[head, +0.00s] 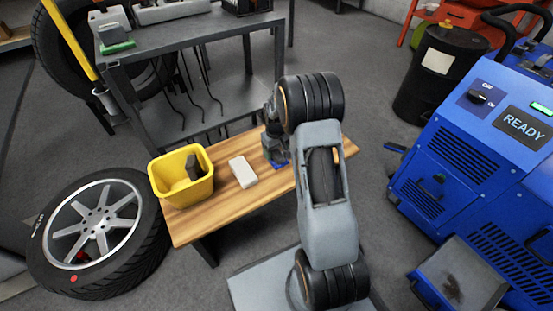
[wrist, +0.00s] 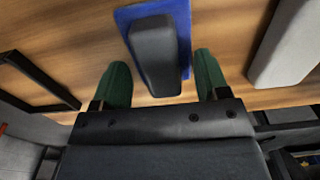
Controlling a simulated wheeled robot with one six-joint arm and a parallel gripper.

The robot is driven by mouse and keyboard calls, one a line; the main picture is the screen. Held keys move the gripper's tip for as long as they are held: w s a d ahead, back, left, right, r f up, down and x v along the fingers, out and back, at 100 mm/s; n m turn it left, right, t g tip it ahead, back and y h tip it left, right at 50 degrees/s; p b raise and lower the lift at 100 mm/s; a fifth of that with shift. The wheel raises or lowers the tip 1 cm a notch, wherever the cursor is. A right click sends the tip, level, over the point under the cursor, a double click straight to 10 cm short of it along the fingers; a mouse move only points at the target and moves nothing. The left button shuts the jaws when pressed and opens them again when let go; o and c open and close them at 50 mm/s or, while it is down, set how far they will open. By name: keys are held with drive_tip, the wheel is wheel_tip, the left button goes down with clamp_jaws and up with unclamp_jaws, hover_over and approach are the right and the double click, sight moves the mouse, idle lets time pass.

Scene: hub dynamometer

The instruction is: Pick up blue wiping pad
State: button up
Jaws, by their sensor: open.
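The blue wiping pad (wrist: 180,13) lies on the wooden bench (head: 218,214), with a dark grey block-shaped handle (wrist: 155,52) on its top. In the head view only a small blue part of the pad (head: 281,164) shows beside my gripper (head: 274,158). In the wrist view my gripper (wrist: 162,82) has its two green fingertips apart, one on each side of the handle's near end. The gripper is open. I cannot tell whether the fingers touch the handle.
A white block (head: 242,172) lies left of my gripper on the bench. A yellow bin (head: 183,190) with a dark item inside stands at the bench's left end. A wheel (head: 95,235) lies left, a metal table (head: 190,45) stands behind, and a blue machine (head: 470,160) stands right.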

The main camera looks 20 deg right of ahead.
drive_tip(key=shift+f, duration=0.7)
drive_tip(key=shift+r, duration=0.1)
drive_tip(key=c, duration=1)
